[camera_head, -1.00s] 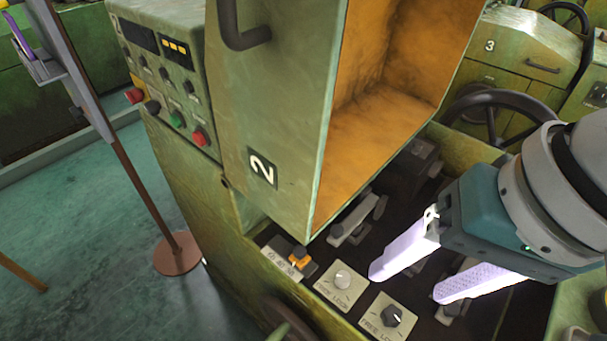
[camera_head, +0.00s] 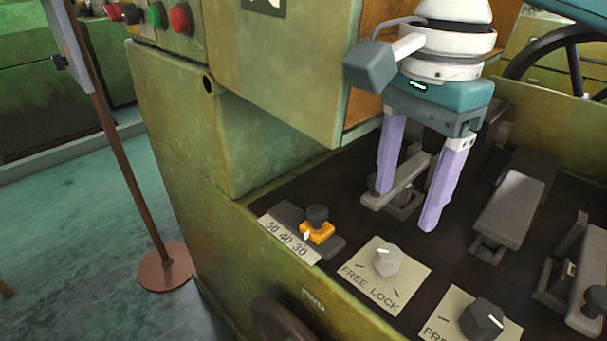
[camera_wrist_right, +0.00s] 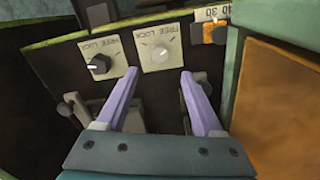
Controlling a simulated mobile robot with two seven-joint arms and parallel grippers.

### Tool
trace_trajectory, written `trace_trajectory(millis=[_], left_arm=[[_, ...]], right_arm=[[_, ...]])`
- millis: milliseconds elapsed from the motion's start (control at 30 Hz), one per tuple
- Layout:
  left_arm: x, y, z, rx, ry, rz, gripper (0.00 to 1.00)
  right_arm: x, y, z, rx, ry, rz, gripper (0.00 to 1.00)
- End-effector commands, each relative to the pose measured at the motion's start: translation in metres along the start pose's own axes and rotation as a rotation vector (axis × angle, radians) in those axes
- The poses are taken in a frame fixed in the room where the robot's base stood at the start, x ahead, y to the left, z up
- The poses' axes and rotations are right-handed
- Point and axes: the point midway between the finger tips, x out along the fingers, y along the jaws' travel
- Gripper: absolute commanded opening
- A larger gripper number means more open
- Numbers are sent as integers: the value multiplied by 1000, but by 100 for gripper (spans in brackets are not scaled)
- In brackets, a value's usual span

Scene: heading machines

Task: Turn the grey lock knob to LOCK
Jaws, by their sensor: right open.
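The light grey lock knob (camera_head: 388,262) sits on a cream plate (camera_head: 372,293) marked FREE and LOCK. Its white mark points to the back left, on the FREE side and away from LOCK. My right gripper (camera_head: 407,207) points down just behind the knob, open and empty, its fingers apart from the knob. In the right wrist view the knob (camera_wrist_right: 160,54) shows beyond and between the fingertips of the gripper (camera_wrist_right: 159,76). My left gripper is not in view.
A black knob (camera_head: 482,320) on a similar plate is to the right. An orange slider (camera_head: 317,230) with a 50 40 30 scale is to the left. Grey levers (camera_head: 515,205) stand in the dark recess behind. The green machine housing (camera_head: 275,75) rises at the back left.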

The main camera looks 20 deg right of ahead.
Motion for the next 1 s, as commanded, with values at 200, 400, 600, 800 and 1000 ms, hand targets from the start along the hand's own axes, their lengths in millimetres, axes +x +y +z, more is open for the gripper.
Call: trace_trajectory(millis=[200,400,600,800,1000], left_arm=[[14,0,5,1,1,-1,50],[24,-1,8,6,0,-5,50],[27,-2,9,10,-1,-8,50],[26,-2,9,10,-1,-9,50],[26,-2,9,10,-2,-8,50]], right_arm=[[44,1,0,-3,1,3,69],[76,1,0,-3,1,0,69],[88,0,0,-5,1,-1,69],[88,0,0,-5,1,-2,69],[88,0,0,-5,1,-2,51]])
